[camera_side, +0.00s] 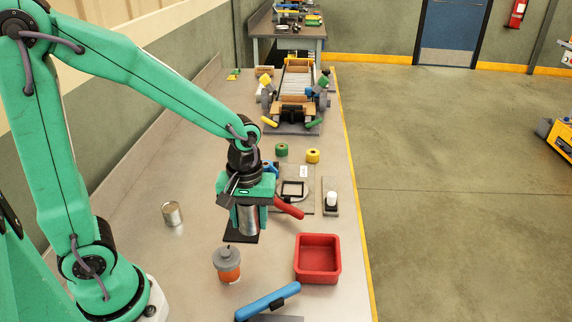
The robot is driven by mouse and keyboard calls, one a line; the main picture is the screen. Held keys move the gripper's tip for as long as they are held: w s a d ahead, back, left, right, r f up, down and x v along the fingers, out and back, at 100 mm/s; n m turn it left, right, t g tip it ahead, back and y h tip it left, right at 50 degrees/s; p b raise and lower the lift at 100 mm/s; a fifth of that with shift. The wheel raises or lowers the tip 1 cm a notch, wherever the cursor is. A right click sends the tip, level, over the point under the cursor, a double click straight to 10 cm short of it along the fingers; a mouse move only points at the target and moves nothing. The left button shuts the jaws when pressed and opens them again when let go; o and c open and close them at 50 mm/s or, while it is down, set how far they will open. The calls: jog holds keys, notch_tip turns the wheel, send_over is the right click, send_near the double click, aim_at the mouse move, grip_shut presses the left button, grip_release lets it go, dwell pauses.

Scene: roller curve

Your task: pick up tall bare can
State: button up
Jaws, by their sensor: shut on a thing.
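The tall bare can (248,220) is a plain silver metal cylinder, upright between the fingers of my gripper (249,208). My gripper points down and is shut on the can. A black square pad (240,238) lies under or just behind the can; I cannot tell whether the can touches it. The upper part of the can is hidden by the gripper. A shorter bare can (172,213) stands apart on the bench to the left.
An orange and grey container (227,264) stands in front, near a red tray (317,236) and a blue-handled tool (267,301). A red handle (289,208) lies close right of the gripper. A white-topped item (332,198) is further right.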

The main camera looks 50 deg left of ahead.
jog(key=shift+s+d+r, duration=0.25)
jog(key=shift+d+r, duration=0.2)
jog(key=shift+d, duration=0.2)
jog(key=w+a+n, duration=0.2)
jog(key=w+a, duration=0.2)
jog(key=w, duration=0.8)
jog(key=n, duration=0.2)
send_over(292, 190)
notch_tip(292, 190, down, 2)
jog(key=f, duration=0.1)
jog(key=shift+w+r, duration=0.1)
jog(key=shift+r, duration=0.15)
jog(key=shift+f, duration=0.15)
jog(key=shift+f, duration=2.4)
jog(key=shift+f, duration=1.3)
dwell(0.7)
